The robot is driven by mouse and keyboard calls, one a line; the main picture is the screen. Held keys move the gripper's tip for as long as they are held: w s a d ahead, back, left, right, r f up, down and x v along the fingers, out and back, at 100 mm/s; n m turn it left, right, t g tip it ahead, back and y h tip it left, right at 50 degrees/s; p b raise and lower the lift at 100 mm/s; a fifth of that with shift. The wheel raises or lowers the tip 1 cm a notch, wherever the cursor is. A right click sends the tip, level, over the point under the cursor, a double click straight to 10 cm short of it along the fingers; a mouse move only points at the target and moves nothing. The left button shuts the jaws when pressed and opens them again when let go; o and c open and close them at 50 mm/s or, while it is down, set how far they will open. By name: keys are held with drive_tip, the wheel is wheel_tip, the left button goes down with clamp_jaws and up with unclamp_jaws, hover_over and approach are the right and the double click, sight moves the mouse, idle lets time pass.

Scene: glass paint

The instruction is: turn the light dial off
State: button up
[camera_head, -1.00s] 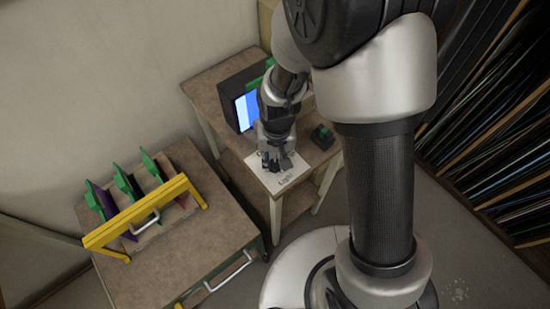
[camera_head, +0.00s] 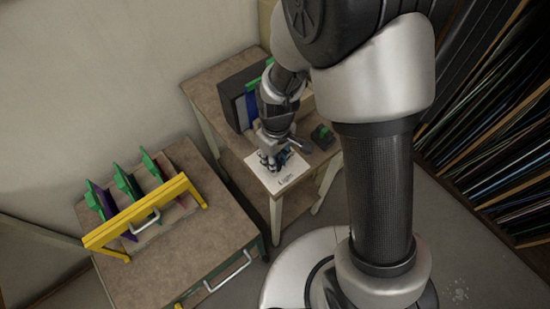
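A white sheet with dark lettering (camera_head: 287,181) lies on the front of the small wooden table. My gripper (camera_head: 272,163) points down over this sheet, with its dark fingers close to the surface. The light dial cannot be made out; the gripper covers that part of the sheet. The finger gap is too small to read. A dark box (camera_head: 232,100) stands behind the gripper on the same table. Its front panel, partly hidden by my arm, is dark with a dull blue strip and is not glowing.
A small dark block with green (camera_head: 322,136) sits right of the sheet. At left, a cart (camera_head: 160,262) carries a yellow rack (camera_head: 125,222) with several green-topped panels. Shelves of sheets (camera_head: 500,150) line the right wall.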

drive_tip(key=shift+n, duration=0.3)
idle(0.4)
drive_tip(key=o, duration=1.1)
drive_tip(key=shift+r, duration=0.15)
wheel_tip(320, 180, up, 12)
drive_tip(key=shift+w+d+f, duration=0.1)
drive_tip(key=shift+d, duration=0.05)
drive_tip(key=s+d+r+m+t, duration=0.1)
drive_tip(key=s+d+r+m, duration=0.2)
drive_tip(key=s+r, duration=0.1)
drive_tip(key=s+d+r+m+t, duration=0.2)
drive_tip(key=s+d+r+m, duration=0.1)
drive_tip(key=s+d+r, duration=0.1)
drive_tip(key=s+d+r+m+t, duration=0.1)
drive_tip(key=s+d+r+m, duration=0.1)
drive_tip(key=s+r, duration=0.4)
drive_tip(key=shift+d+r+m+t, duration=0.25)
drive_tip(key=shift+d+m+t, duration=0.15)
drive_tip(key=shift+d, duration=0.4)
